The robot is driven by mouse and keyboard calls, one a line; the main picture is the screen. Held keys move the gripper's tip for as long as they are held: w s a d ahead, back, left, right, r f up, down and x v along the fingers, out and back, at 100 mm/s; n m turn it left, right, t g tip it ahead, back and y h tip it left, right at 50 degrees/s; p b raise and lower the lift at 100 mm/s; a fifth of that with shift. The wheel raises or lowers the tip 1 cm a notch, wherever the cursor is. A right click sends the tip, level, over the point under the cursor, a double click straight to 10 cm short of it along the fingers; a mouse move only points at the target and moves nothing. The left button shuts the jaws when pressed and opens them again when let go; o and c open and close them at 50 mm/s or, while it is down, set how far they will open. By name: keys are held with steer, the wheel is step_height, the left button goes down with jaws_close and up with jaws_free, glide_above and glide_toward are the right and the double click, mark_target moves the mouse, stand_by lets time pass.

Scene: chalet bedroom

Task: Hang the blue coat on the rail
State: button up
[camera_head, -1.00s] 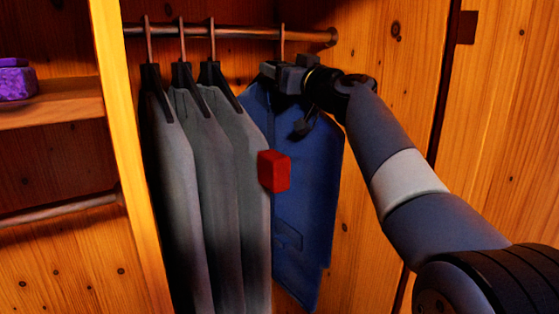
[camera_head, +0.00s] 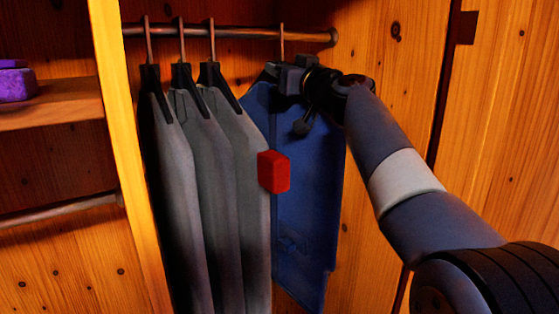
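The blue coat (camera_head: 308,200) hangs on a dark hanger in the wardrobe, right of the grey coats. Its thin hook (camera_head: 282,42) reaches up to the rail (camera_head: 235,32) and appears to be over it, like the other hooks. My gripper (camera_head: 282,78) is at the top of the blue coat, just below the hook, overlapping the hanger's shoulder. The fingertips are small and dark against the hanger, so I cannot tell whether they are closed on it. My arm comes in from the right and covers part of the coat's right shoulder.
Several grey coats (camera_head: 210,180) hang close on the left of the rail. A red block (camera_head: 273,171) shows at the edge between the nearest grey coat and the blue coat. The right wardrobe wall (camera_head: 375,50) is near my arm. A purple item (camera_head: 15,82) lies on the left shelf.

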mark_target(283, 55)
steer(key=shift+r, duration=0.25)
steer(key=shift+r+p, duration=0.95)
steer(key=shift+r, duration=0.45)
steer(key=shift+s+d+f, duration=0.1)
steer(key=shift+s, duration=0.05)
steer(key=shift+s+d+b, duration=0.35)
steer(key=shift+s+b, duration=0.15)
steer(key=shift+b, duration=0.1)
steer(key=shift+r+b+v, duration=0.25)
steer(key=shift+b+v, duration=0.35)
steer(key=shift+v, duration=0.45)
steer(key=shift+r+b+v, duration=0.2)
steer(key=shift+b+v, duration=0.4)
steer(key=shift+v, duration=0.5)
steer(key=shift+r+b+v, duration=0.25)
steer(key=shift+b+v, duration=0.35)
steer(key=shift+v, duration=0.45)
steer(key=shift+s, duration=0.1)
steer(key=shift+r, duration=0.1)
